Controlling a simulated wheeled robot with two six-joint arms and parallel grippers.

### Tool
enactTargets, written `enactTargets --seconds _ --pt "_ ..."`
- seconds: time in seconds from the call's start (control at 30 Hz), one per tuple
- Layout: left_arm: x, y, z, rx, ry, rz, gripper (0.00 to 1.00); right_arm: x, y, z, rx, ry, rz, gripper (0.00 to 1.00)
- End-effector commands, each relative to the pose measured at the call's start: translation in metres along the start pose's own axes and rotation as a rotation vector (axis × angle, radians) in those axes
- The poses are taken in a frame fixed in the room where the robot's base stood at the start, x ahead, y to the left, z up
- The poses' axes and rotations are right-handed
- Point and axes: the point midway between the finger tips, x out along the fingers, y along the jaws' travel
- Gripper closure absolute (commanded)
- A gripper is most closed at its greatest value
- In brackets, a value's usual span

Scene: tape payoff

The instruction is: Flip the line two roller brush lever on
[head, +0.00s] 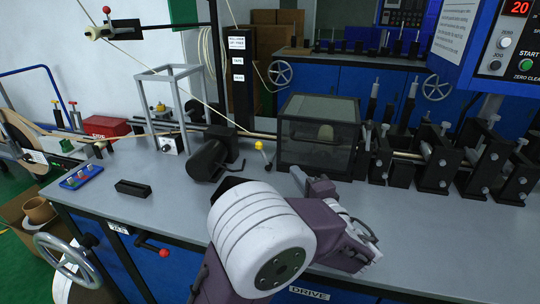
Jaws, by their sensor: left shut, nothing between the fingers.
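A small lever with a yellow knob (258,145) stands on the grey bench, just left of a dark see-through box (318,133). Another yellow-tipped part (160,106) shows inside the grey frame further left. I cannot read a label that tells which one is the line two roller brush lever. My left gripper (303,181) is over the bench in front of the dark box, right of and nearer than the yellow-knobbed lever, apart from it. It is shut and empty. My own forearm and wrist hide part of the bench front. My right gripper is not in view.
Black roller stands (440,160) fill the bench's right side. A black motor (208,160) lies left of the lever. A button box (81,176) and a black block (133,188) sit at left. A control panel (510,50) overhangs at right.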

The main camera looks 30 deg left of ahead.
Motion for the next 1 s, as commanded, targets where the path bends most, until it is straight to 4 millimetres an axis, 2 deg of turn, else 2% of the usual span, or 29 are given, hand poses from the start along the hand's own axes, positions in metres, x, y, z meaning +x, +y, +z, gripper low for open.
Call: enactTargets --seconds 0.17,0.53,0.7,1.0 --pt "0.025 0.001 0.002 0.001 -0.007 0.001 1.00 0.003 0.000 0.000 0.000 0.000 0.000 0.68" --pt "0.104 0.001 0.004 0.001 -0.006 0.001 1.00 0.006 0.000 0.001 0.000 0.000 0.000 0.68" --pt "0.120 0.001 0.022 0.001 -0.004 0.000 1.00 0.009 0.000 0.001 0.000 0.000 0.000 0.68" --pt "0.127 0.000 0.029 0.001 -0.001 0.000 1.00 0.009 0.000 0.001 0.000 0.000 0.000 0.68"
